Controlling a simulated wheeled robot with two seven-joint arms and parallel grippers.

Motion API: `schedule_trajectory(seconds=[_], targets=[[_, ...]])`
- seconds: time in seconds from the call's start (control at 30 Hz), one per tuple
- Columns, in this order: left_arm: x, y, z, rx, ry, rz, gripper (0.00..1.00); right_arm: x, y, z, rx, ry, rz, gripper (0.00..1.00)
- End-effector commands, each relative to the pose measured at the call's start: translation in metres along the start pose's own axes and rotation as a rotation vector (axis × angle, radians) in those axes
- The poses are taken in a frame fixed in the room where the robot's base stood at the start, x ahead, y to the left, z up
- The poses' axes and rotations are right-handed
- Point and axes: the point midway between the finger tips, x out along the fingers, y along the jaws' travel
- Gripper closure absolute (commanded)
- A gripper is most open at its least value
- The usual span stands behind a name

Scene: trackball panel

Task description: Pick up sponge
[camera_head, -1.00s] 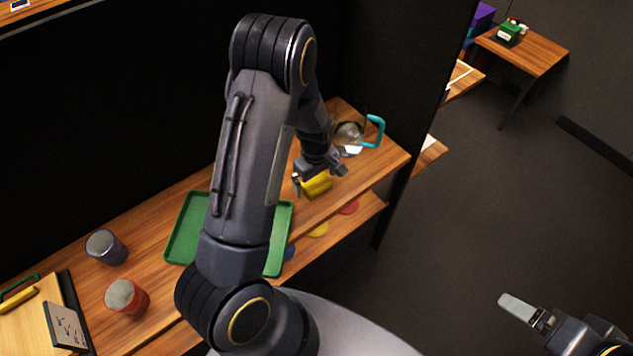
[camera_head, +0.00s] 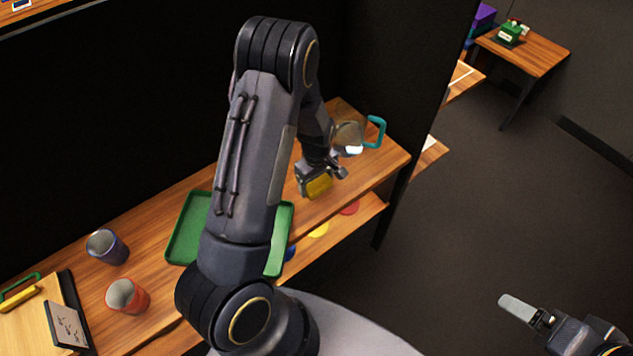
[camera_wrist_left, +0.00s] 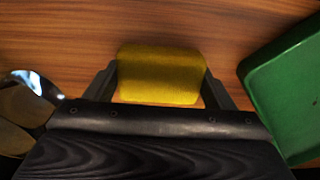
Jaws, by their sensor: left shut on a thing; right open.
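The yellow sponge (camera_head: 320,186) is at the right part of the wooden shelf top, between the green tray and the glass jug. My left gripper (camera_head: 322,178) is shut on it. In the left wrist view the sponge (camera_wrist_left: 160,75) sits between the two fingers, one at each side, over wood grain. I cannot tell whether it still touches the shelf. My right gripper (camera_head: 520,310) is at the lower right over the floor, partly cut off by the frame, open and empty.
The green tray (camera_head: 185,228) lies left of the sponge, partly behind my left arm. A glass jug with a teal handle (camera_head: 376,132) stands close behind it to the right. A blue cup (camera_head: 107,247) and a red cup (camera_head: 127,296) stand at the left.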

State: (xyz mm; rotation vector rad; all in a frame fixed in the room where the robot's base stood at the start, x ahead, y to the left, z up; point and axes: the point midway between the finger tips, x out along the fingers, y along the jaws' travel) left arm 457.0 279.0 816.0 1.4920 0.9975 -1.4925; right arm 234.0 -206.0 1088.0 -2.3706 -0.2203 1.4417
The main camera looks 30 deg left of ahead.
Motion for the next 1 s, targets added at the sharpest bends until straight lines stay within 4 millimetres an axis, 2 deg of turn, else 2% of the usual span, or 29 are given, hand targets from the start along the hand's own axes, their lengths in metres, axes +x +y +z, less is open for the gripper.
schedule_trajectory(seconds=[0.17,0.27,0.53,0.8,1.0], targets=[[-0.015,0.001,-0.001,0.0,0.002,0.003,0.45,0.001,0.001,0.001,0.0,0.0,0.0,0.14],[-0.034,0.001,0.001,0.001,0.002,0.006,0.45,0.003,0.001,0.002,0.0,0.0,0.0,0.14],[-0.094,-0.04,0.037,0.003,-0.001,0.008,0.45,0.007,0.003,0.004,0.0,0.0,0.0,0.14],[-0.117,-0.084,0.074,0.004,-0.002,0.003,0.45,0.006,0.003,0.003,0.0,0.0,0.0,0.14],[-0.127,-0.101,0.088,0.002,-0.001,0.001,0.45,0.003,0.002,0.002,0.0,0.0,0.0,0.14]])
